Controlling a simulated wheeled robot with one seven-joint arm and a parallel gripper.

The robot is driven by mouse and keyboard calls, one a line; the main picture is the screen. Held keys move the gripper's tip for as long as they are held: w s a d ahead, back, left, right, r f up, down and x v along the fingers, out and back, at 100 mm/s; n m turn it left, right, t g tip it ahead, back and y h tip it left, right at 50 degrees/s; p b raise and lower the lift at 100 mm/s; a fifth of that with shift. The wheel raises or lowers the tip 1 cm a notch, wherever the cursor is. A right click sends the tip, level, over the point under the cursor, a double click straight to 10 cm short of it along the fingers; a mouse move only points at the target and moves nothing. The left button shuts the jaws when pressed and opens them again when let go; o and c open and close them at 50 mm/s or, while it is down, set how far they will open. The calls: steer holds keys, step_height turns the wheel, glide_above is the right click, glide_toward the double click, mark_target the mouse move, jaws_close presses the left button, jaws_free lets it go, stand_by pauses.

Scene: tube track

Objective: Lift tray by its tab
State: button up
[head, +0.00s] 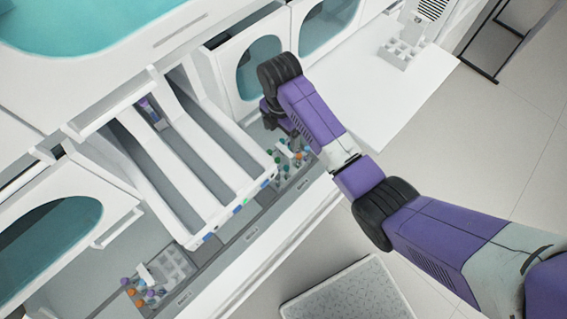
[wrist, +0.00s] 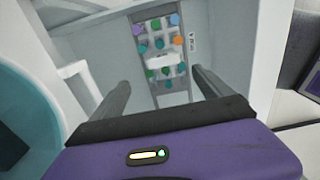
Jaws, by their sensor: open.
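A tray (head: 293,163) with green, teal, orange and purple capped tubes sits at the right end of the grey track, and a white tab stands up from its middle. In the wrist view the same tab (wrist: 165,66) shows between rows of coloured caps. My gripper (head: 277,116) is just above and beyond the tray in the head view, pointing down. In the wrist view my gripper (wrist: 159,80) is open, its two dark fingers spread on either side of the tray's line, with nothing between them. My arm hides part of the tray's surroundings in the head view.
Sloped white lanes (head: 190,150) stand left of the tray. A second tray (head: 170,268) with a white tab and some capped tubes sits at the lower left. A white machine with teal windows (head: 262,65) stands close behind my gripper. A white counter (head: 365,95) lies to the right.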

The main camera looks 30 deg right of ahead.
mark_target(284, 149)
steer(key=shift+s+d+f, duration=0.1)
steer(key=shift+d+f, duration=0.05)
steer(key=shift+f, duration=1.25)
steer(key=shift+s+d+f, duration=0.1)
steer(key=shift+f, duration=1.25)
steer(key=shift+s+d+f, duration=0.1)
steer(key=shift+d+f, duration=0.05)
steer(key=shift+f, duration=1.25)
steer(key=c, duration=1.6)
